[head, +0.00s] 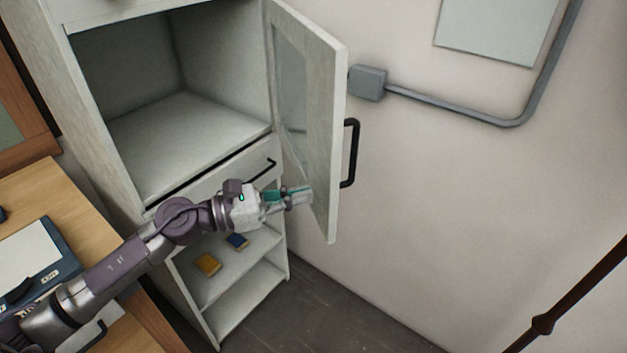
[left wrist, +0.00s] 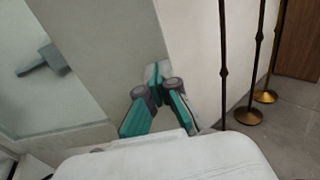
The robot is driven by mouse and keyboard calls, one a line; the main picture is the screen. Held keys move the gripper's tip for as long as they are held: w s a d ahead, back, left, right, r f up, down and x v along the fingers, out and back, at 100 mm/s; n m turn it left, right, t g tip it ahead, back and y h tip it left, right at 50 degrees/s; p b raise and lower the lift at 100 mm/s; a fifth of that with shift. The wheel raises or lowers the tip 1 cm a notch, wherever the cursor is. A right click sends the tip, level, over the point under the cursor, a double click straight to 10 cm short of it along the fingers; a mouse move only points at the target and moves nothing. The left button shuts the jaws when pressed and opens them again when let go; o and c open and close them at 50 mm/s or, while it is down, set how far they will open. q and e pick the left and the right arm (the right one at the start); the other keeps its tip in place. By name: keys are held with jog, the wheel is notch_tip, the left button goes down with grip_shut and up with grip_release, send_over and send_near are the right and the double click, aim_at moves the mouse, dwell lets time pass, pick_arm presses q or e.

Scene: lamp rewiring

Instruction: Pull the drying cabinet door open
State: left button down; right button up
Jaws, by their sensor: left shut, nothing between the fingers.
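The drying cabinet (head: 108,90) stands at the left of the head view, its upper compartment open and empty. Its door (head: 327,110), with a glass pane, is swung wide open to the right. The door's black handle (head: 350,153) is on the outer face. My left gripper (head: 302,196) is shut and empty, at the inner side of the door near its lower part. In the left wrist view the shut fingertips (left wrist: 155,72) lie over the pale door frame (left wrist: 115,40); whether they touch it I cannot tell. My right gripper is not in view.
Below the compartment are a drawer with a black handle (head: 262,168) and open shelves holding a yellow box (head: 207,264) and a blue box (head: 237,241). A wooden desk (head: 70,215) is at left. A grey wall box (head: 368,83) and conduit are right of the door.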

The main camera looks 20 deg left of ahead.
aim_at(327, 188)
pick_arm(q)
jog(key=shift+p+x, duration=0.45)
jog(key=shift+x, duration=0.7)
jog(key=shift+w+d, duration=0.15)
jog(key=shift+d, duration=0.1)
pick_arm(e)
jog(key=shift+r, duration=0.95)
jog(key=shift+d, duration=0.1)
